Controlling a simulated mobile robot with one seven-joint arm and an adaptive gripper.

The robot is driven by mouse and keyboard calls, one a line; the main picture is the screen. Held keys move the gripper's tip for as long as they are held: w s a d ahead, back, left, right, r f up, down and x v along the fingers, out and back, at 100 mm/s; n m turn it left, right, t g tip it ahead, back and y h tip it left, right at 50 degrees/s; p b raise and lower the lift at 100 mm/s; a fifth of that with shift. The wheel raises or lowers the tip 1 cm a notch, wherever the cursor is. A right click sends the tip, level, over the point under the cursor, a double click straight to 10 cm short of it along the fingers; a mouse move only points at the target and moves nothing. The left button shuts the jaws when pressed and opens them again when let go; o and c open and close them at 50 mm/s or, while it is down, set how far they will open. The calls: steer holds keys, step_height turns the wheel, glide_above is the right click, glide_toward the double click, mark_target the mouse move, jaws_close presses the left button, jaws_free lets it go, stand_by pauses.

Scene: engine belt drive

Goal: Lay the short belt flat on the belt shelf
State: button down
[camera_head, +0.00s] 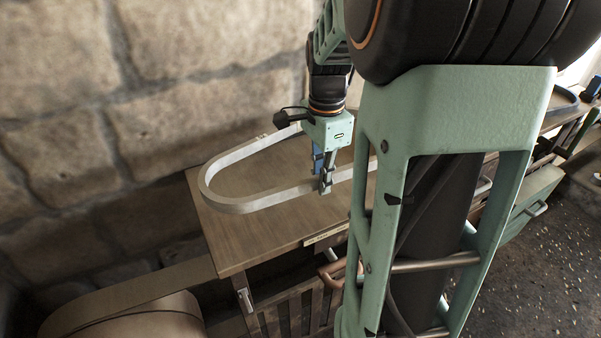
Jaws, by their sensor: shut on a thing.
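A pale grey-white belt (240,204) forms a long loop with a rounded left end in the head view. My gripper (325,188) points down with its fingers shut on the near run of the belt. The belt's right part is hidden behind my arm. The belt is over the wooden shelf top (240,240), its left end reaching out to the left edge. I cannot tell whether the belt touches the wood or hangs just above it.
A rough stone wall (60,90) stands behind and left of the shelf. A rounded tan object (140,315) is at the lower left. A dark loop (563,102) lies on the surface at the far right. My arm blocks much of the right side.

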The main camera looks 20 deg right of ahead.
steer(key=shift+w+a, duration=0.3)
steer(key=shift+w, duration=0.05)
step_height(320, 180, down, 9)
steer(key=b, duration=0.7)
steer(key=shift+s, duration=0.15)
steer(key=c, duration=1.9)
jaws_free()
steer(key=shift+f, duration=0.15)
step_height(320, 180, up, 12)
steer(key=shift+r, duration=0.1)
step_height(320, 180, up, 7)
steer(key=p, duration=0.6)
glide_above(316, 215)
steer(key=shift+r, duration=0.15)
